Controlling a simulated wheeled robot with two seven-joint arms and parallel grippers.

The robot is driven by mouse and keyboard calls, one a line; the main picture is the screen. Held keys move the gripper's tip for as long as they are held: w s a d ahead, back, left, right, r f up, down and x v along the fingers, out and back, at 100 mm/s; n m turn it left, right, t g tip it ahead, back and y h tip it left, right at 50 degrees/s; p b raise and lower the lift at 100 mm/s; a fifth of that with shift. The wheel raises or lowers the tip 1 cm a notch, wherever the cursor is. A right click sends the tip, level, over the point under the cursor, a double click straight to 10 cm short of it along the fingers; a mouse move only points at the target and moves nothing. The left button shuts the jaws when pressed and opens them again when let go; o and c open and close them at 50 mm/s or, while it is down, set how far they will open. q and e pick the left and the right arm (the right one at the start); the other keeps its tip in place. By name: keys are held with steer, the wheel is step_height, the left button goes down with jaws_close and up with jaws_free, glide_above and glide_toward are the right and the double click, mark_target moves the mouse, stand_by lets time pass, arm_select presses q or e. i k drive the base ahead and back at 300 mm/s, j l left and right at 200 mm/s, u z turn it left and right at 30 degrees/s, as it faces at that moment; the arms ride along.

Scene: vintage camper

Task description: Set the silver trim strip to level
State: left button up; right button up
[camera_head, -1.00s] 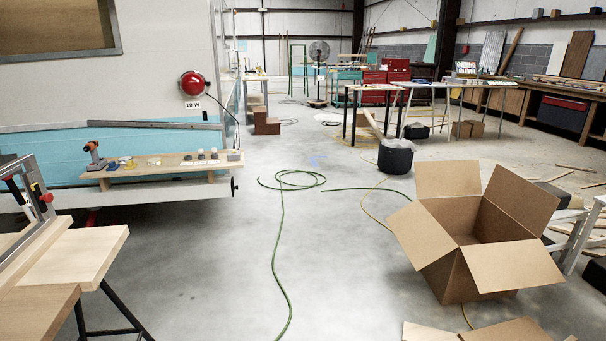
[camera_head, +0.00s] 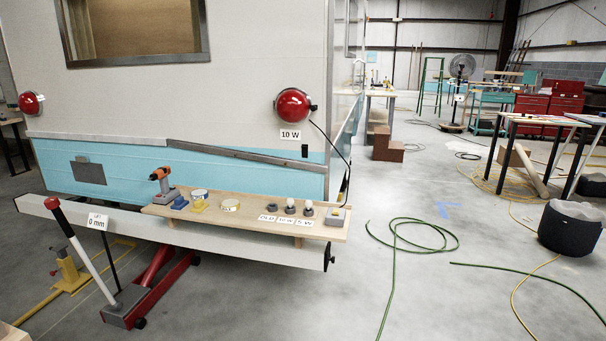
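The silver trim strip (camera_head: 240,155) lies on the back wall of the camper, by the border between the white upper panel and the light blue lower panel (camera_head: 245,172). It slopes down to the right in the head view. Its left end meets a paler, straighter trim length (camera_head: 95,138). Its right end reaches the camper's corner, lower than its left end. Light blue shows above its right part. Neither of my grippers is in view.
A wooden shelf board (camera_head: 250,208) with an orange drill (camera_head: 161,178) and small parts stands before the camper, above a white beam. A red floor jack (camera_head: 150,280) is in front. A green hose (camera_head: 395,270) crosses open floor at right.

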mark_target(274, 160)
steer(key=i+l+u, duration=0.15)
steer(key=i+u, duration=0.15)
steer(key=i+l+u, duration=0.3)
steer(key=i, duration=0.2)
steer(key=i+j+z, duration=0.15)
steer(key=i+j, duration=0.15)
steer(key=i, duration=0.15)
steer(key=i+j+z, duration=0.15)
steer(key=i+j, duration=0.2)
steer(key=i, duration=0.1)
